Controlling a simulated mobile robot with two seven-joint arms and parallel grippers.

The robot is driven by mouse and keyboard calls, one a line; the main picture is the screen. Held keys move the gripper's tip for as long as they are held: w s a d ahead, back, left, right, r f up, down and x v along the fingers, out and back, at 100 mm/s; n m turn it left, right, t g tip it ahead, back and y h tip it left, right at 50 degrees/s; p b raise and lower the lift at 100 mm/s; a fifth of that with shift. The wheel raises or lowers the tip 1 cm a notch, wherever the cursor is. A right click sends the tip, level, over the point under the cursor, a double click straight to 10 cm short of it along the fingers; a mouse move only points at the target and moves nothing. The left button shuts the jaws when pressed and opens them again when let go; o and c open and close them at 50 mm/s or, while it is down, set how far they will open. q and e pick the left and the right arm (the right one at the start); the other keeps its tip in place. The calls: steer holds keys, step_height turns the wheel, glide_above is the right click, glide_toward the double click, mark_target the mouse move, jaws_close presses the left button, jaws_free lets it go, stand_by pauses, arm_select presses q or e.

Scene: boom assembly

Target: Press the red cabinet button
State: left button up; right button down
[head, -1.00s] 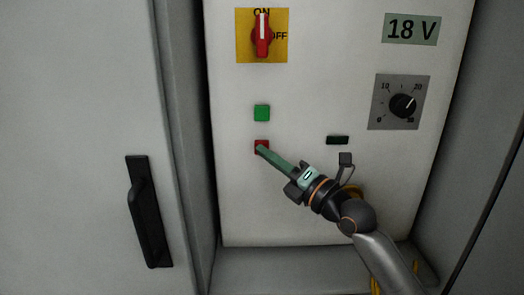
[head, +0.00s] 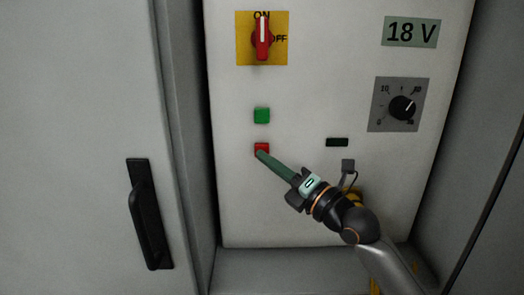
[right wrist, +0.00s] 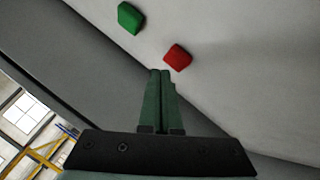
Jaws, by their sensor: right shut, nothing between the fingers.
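The red button (head: 261,148) is a small square on the pale cabinet panel (head: 310,205), below a green button (head: 262,116). It also shows in the right wrist view (right wrist: 178,56), where the green button (right wrist: 130,17) is at its upper left. My right gripper (head: 261,155) is shut and empty, with its green fingertips right at the red button's lower edge in the head view. In the right wrist view the fingertips (right wrist: 161,73) appear just short of the red button, with a small gap beside it. I cannot tell whether they touch. My left gripper is not in view.
Above the buttons is a red ON/OFF switch (head: 262,38) on a yellow plate. A knob dial (head: 402,107), an 18 V display (head: 411,31) and a small black slot (head: 337,142) are to the right. A door with a black handle (head: 149,214) stands at the left.

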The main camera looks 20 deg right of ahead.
steer(key=s, duration=0.2)
steer(key=s+a+p, duration=0.1)
steer(key=s, duration=0.1)
steer(key=shift+s+a, duration=0.2)
steer(key=shift+s, duration=0.2)
stand_by(0.7)
